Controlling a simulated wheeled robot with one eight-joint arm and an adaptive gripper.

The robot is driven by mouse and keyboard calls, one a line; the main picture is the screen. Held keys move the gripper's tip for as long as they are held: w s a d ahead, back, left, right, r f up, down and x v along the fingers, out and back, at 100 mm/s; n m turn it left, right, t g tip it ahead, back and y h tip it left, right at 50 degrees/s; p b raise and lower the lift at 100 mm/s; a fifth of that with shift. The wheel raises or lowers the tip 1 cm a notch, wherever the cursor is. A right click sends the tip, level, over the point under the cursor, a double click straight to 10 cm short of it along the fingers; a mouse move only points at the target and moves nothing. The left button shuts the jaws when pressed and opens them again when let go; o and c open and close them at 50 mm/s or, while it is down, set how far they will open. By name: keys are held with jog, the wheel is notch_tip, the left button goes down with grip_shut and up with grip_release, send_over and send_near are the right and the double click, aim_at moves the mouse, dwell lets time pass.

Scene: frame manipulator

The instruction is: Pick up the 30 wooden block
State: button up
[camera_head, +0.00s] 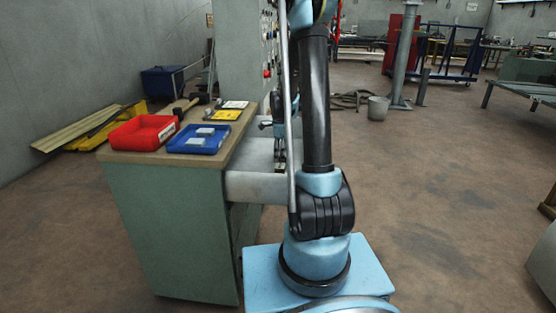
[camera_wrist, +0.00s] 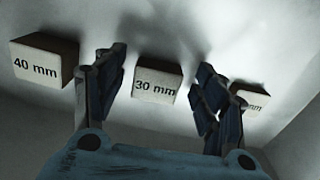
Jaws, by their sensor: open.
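The 30 mm wooden block (camera_wrist: 157,86) shows in the wrist view, pale on its marked face, on a light grey surface. My gripper (camera_wrist: 158,80) is open, with one dark finger on each side of that block in the picture. I cannot tell whether the fingers touch it. In the head view my gripper (camera_head: 280,160) is small and partly hidden by my arm, at the light grey shelf beside the cabinet. The block is not visible in the head view.
A 40 mm block (camera_wrist: 44,60) stands left of the fingers. Another marked block (camera_wrist: 252,98) is partly hidden behind the right finger. A red bin (camera_head: 143,132), a blue tray (camera_head: 198,139) and a hammer (camera_head: 187,106) lie on the workbench top (camera_head: 165,157).

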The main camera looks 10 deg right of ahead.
jog(key=shift+f, duration=0.1)
jog(key=c, duration=1.1)
